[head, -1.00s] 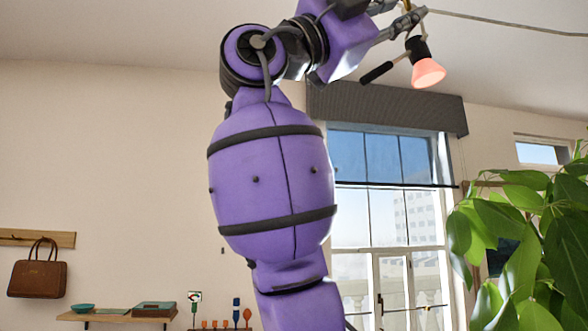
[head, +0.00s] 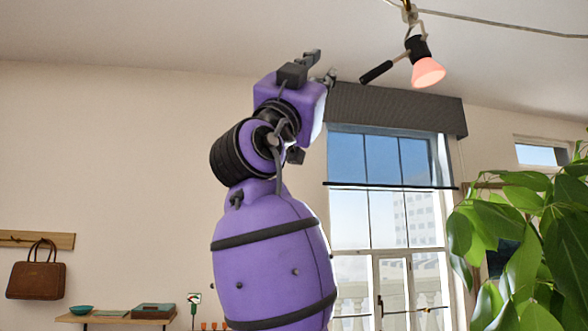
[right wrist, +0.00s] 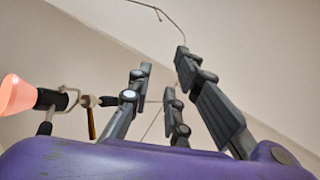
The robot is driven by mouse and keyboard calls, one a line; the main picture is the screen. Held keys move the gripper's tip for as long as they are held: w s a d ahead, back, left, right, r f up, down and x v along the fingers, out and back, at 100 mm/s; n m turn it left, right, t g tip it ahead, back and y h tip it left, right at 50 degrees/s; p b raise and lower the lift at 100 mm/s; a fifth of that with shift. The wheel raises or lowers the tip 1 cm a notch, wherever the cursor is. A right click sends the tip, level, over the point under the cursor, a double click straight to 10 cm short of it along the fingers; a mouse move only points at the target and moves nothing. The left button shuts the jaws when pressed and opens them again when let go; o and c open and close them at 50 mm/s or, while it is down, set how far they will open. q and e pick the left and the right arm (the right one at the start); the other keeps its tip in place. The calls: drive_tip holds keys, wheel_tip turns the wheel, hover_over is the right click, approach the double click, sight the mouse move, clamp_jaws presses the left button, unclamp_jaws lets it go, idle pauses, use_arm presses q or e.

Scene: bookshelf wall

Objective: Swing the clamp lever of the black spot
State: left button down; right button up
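The black spot (head: 417,48), with a glowing pink-orange shade (head: 428,72), hangs from the ceiling cable at upper right. A black handle (head: 376,73) sticks out to its left on a thin rod. A small brass-coloured clamp part (head: 408,10) shows at the top edge. In the right wrist view the spot (right wrist: 52,98) is at the left, with a brass-brown lever (right wrist: 91,122) hanging beside it. My right gripper (head: 322,68) is left of the spot, apart from it. Its fingers (right wrist: 163,60) are spread and empty. My left gripper is out of view.
The cable (head: 500,24) runs right from the spot along the ceiling. A dark window blind (head: 400,108) is behind my right arm. A leafy plant (head: 525,230) fills the right side. A shelf (head: 110,318) and a hanging brown bag (head: 36,280) are at lower left.

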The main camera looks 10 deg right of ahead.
drive_tip(key=w+a+f+n+t+y, duration=0.3)
drive_tip(key=w+f+n+t+y, duration=0.3)
drive_tip(key=w+f+n+y, duration=0.5)
wheel_tip(320, 180, down, 3)
drive_tip(key=shift+w+r+n, duration=0.2)
drive_tip(key=shift+w+n, duration=0.1)
drive_tip(key=shift+w, duration=0.15)
drive_tip(key=shift+o, duration=0.5)
drive_tip(key=shift+a, duration=0.1)
